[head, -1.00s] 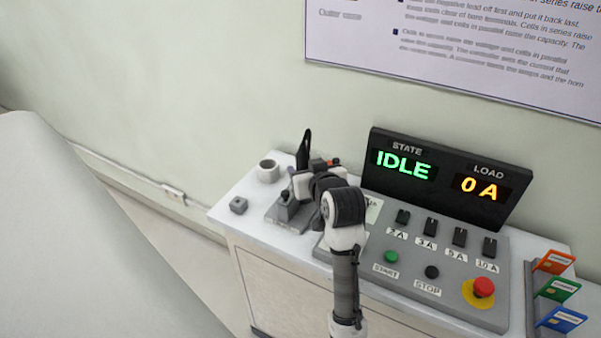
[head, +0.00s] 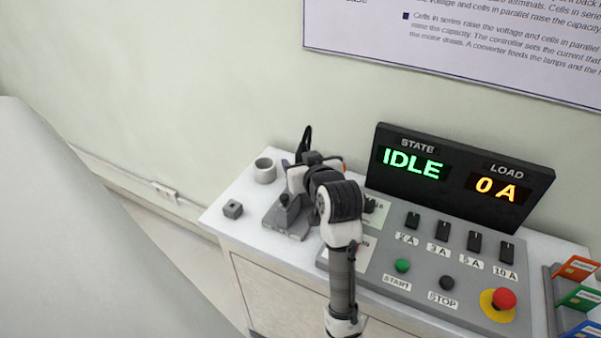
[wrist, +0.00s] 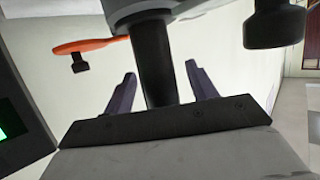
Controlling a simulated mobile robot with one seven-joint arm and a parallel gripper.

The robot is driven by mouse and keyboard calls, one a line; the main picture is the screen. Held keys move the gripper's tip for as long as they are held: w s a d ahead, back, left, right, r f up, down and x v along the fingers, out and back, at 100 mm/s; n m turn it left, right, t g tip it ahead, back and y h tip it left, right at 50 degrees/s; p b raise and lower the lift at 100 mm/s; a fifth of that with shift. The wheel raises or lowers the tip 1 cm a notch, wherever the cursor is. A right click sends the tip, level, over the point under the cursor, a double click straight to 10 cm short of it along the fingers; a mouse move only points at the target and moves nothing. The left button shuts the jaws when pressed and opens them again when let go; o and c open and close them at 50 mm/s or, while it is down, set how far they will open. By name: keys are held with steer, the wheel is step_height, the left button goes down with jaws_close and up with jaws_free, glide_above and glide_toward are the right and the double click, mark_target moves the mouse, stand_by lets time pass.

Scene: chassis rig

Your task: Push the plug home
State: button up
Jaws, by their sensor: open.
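My gripper (wrist: 161,82) is open in the wrist view, with its two purple-grey fingers apart. A dark round shaft (wrist: 153,55) stands between and beyond them, with gaps on both sides; it runs up to a grey body. I cannot tell whether this is the plug. In the head view my gripper (head: 292,170) is over the back left of the bench, beside a grey block with a dark knob (head: 286,207). A black upright piece (head: 305,139) shows behind it. My wrist hides the area around it, so the plug's seating is not visible.
An orange lever (wrist: 88,45) lies left of the shaft. Right are a control panel (head: 425,279), a display (head: 453,178) reading IDLE and 0 A, and coloured cards (head: 577,268).

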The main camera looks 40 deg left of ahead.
steer(key=shift+s+d+r, duration=0.1)
steer(key=shift+d, duration=0.05)
steer(key=shift+c, duration=0.6)
jaws_close()
